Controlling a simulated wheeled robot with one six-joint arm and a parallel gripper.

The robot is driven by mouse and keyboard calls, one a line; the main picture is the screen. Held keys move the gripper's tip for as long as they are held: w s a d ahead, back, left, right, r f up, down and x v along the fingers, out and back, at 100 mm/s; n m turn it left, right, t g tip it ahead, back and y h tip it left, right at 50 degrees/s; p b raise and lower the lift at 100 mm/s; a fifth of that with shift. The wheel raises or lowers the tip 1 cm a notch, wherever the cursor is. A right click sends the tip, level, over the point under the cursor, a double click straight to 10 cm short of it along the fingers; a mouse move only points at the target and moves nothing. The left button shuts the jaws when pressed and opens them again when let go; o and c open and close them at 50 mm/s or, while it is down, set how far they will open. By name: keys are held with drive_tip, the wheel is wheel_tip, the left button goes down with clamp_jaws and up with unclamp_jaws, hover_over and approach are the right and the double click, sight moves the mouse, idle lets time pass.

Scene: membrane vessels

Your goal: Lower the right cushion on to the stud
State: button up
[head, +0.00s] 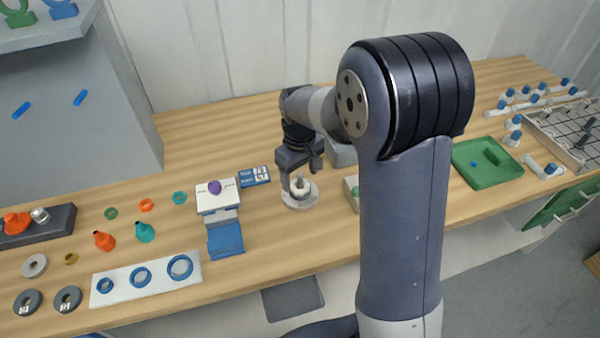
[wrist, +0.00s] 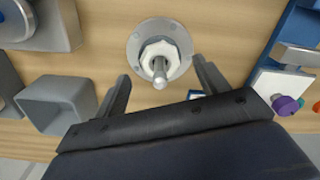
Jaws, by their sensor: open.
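A pale round flange (wrist: 135,45) is on the bench, with a metal stud (wrist: 159,70) standing up from it. A white many-sided ring, which looks like the cushion (wrist: 150,50), is around the stud, low against the flange. I cannot tell if it is fully seated. In the head view the flange (head: 300,203) is under my gripper, which partly hides the ring. My gripper (wrist: 162,67) is open, its fingers apart on either side of the stud, with visible gaps and nothing held.
A grey open bin (wrist: 62,105) is left of the flange in the wrist view. In the head view a blue and white stand with a purple knob (head: 215,187) is to the left, and a green tray (head: 470,170) to the right. Bare wood lies behind.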

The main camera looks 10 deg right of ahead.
wheel_tip(320, 180, up, 11)
idle(0.4)
drive_tip(key=shift+f, duration=0.2)
wheel_tip(320, 180, down, 11)
drive_tip(key=shift+r, duration=0.1)
wheel_tip(320, 180, up, 3)
drive_tip(key=shift+f+p, duration=0.15)
drive_tip(key=shift+p, duration=0.75)
drive_tip(key=shift+r+p, duration=0.3)
drive_tip(key=shift+r, duration=0.25)
